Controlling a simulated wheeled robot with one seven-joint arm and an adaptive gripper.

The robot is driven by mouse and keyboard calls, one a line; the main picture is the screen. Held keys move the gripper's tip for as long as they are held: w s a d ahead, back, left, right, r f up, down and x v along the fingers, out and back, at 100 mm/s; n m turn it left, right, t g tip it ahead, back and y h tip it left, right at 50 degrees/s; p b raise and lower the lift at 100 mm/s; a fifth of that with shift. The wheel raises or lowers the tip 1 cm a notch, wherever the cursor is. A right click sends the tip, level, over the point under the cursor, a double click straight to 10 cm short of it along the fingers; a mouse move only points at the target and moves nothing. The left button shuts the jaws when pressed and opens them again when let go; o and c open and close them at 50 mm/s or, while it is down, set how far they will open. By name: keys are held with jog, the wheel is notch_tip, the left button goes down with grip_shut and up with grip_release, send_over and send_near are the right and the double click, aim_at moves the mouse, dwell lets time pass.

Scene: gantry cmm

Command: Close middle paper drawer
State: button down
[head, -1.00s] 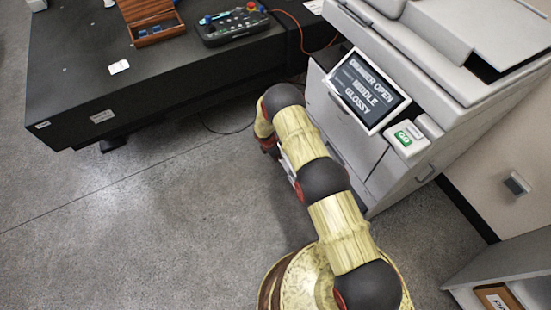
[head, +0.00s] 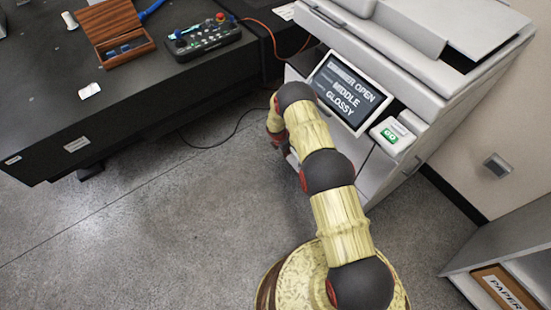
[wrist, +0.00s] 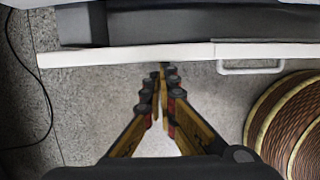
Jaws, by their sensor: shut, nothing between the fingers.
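The printer (head: 440,60) stands at the right in the head view, and its screen (head: 350,92) reads "DRAWER OPEN", "MIDDLE", "GLOSSY". In the wrist view a pulled-out drawer shows from above: a long white front (wrist: 130,55) with a loop handle (wrist: 250,70) at its right, and a grey interior behind it. My gripper (wrist: 163,70) is shut and empty. Its fingertips point at the outer side of the drawer front, left of the handle, very close to it; I cannot tell whether they touch. In the head view my arm hides most of the drawer and gripper.
A black table (head: 120,110) at the upper left holds a wooden box (head: 118,40) and a control panel (head: 205,36). A cable hangs to the floor near my arm. A shelf with a paper box (head: 505,290) is at the lower right. The floor at left is clear.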

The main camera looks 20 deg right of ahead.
jog(key=shift+w+d, duration=0.25)
jog(key=shift+d, duration=0.5)
jog(key=shift+w+d, duration=0.2)
jog(key=shift+d, duration=0.5)
